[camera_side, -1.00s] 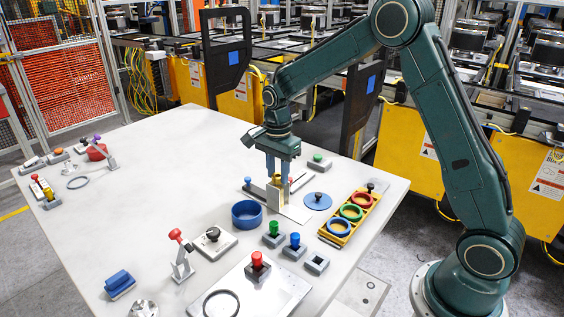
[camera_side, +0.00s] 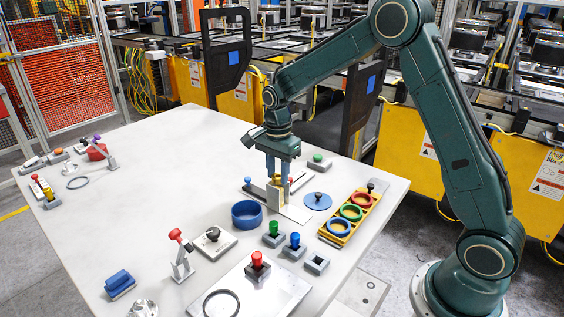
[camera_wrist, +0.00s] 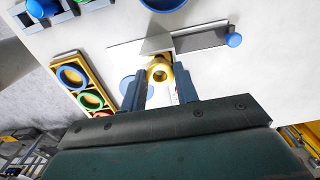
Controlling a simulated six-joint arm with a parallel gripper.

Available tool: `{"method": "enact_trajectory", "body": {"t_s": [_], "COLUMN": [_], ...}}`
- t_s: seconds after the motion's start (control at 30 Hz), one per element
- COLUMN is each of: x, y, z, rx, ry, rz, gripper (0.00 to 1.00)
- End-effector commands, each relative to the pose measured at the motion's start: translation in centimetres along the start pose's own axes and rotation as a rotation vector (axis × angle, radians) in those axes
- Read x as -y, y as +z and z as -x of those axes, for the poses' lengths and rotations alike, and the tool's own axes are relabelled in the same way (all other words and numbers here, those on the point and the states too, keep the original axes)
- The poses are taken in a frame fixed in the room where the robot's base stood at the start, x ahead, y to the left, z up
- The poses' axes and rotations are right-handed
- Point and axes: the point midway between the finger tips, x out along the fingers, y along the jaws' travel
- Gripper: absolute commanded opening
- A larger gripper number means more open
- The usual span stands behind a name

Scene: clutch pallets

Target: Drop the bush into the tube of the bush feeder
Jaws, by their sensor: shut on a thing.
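My gripper (camera_side: 277,172) points down over the bush feeder (camera_side: 275,195), a light block on a flat plate near the table's right side. It is shut on the bush (camera_side: 277,180), a brass-coloured ring. In the wrist view the bush (camera_wrist: 159,73) sits between the fingertips of my gripper (camera_wrist: 159,92), with its round hole facing the camera. The bush is right at the top of the feeder; the tube's mouth is hidden, so I cannot tell whether the bush is inside it. The feeder's plate (camera_wrist: 140,48) and a grey slide with a blue knob (camera_wrist: 234,40) show in the wrist view.
A blue disc (camera_side: 317,201) and a yellow tray (camera_side: 331,237) with coloured rings lie right of the feeder. A blue cup (camera_side: 247,214) stands in front. Small blocks with green (camera_side: 273,227) and blue (camera_side: 295,240) knobs stand nearby. The table's left middle is clear.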

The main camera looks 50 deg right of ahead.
Motion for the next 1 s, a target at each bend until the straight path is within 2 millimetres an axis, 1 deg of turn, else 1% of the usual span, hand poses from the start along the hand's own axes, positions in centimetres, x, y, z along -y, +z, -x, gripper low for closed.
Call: {"method": "enact_trajectory", "body": {"t_s": [0.47,0.5,0.57,0.6,1.0], "x": [0.01,0.01,0.01,0.01,-0.01], "y": [0.00,0.00,0.00,0.00,0.00], "z": [0.02,0.02,0.02,0.02,-0.01], "rx": [0.000,0.000,0.000,0.000,0.000], "ry": [-0.001,-0.001,-0.001,-0.001,0.000], "rz": [0.000,0.000,0.000,0.000,0.000], "gripper": [0.06,0.36,0.48,0.56,0.56]}}
